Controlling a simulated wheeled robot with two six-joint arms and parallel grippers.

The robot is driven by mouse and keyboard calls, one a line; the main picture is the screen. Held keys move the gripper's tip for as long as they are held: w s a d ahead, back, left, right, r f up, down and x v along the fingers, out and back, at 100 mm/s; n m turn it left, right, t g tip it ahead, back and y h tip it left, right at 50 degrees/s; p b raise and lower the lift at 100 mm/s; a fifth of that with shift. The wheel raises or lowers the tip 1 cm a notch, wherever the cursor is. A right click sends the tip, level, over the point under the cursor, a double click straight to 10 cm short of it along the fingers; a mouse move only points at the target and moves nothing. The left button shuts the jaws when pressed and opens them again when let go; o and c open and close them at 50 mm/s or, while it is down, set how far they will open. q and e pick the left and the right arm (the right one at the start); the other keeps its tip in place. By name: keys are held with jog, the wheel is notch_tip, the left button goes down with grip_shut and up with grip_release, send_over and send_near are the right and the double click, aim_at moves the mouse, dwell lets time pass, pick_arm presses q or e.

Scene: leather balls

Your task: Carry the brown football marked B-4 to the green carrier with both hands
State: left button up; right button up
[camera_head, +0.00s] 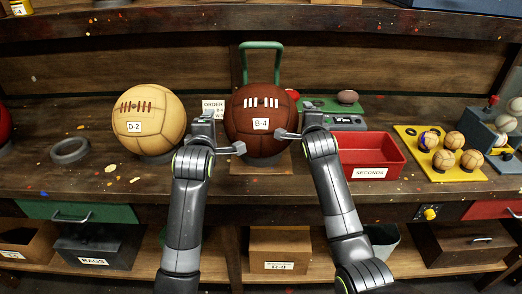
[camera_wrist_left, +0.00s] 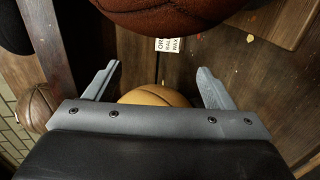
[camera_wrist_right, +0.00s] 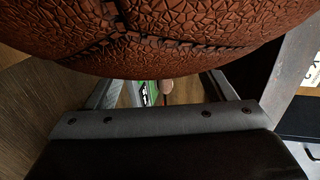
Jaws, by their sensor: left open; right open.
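The brown football marked B-4 (camera_head: 258,108) sits near the middle of the bench on a low wooden base (camera_head: 272,168). The green carrier's handle (camera_head: 262,46) rises behind it; the ball hides the carrier's lower part. My left gripper (camera_head: 224,134) is open at the ball's left side and my right gripper (camera_head: 298,127) is open at its right side. The ball (camera_wrist_left: 165,14) crosses the top of the left wrist view, beyond the fingertips. It fills the top of the right wrist view (camera_wrist_right: 150,40), very near. Whether either gripper touches it, I cannot tell.
A red SECONDS tray (camera_head: 402,158) and a yellow board (camera_head: 409,132) with small balls lie right. A dark ring (camera_head: 70,150) lies far left. A shelf runs above.

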pick_arm(q)
jog(key=shift+v, duration=1.8)
pick_arm(e)
jog(key=v, duration=1.2)
